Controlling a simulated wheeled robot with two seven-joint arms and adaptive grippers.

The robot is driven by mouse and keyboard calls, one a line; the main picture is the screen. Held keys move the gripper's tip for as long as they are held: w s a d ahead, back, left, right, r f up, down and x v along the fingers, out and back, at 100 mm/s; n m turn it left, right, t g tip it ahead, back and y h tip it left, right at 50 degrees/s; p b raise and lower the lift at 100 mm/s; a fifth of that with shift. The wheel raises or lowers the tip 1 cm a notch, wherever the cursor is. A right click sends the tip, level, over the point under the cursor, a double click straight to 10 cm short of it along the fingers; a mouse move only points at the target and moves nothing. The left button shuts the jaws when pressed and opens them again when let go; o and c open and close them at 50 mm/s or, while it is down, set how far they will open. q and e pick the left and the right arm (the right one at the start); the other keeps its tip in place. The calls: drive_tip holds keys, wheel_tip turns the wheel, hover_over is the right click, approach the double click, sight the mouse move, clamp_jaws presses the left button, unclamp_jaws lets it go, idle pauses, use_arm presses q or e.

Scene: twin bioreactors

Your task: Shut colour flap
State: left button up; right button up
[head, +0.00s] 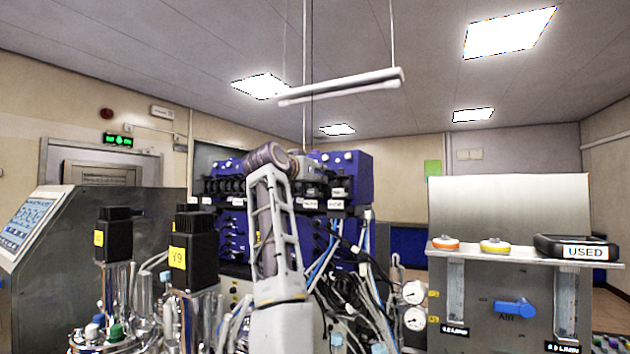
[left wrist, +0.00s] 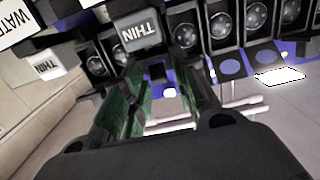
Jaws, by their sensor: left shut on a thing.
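My left arm rises through the middle of the head view, and its dark gripper (head: 303,168) is at the front of the blue unit (head: 350,172). No flap marked as colour can be made out. My right gripper is not in view.
Bioreactor vessels with black-topped motors (head: 193,240) stand at the left front. Loose cables and tubes (head: 350,290) crowd below the blue unit. A steel panel with a shelf (head: 510,255) stands at the right. Dark round fittings (left wrist: 225,25) line the wrist view's upper right.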

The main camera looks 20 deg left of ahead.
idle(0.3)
use_arm(q)
drive_tip(key=o, duration=0.7)
drive_tip(key=shift+f+v, duration=0.15)
drive_tip(key=shift+v, duration=2.85)
drive_tip(key=shift+f+v, duration=0.2)
drive_tip(key=shift+v, duration=2.8)
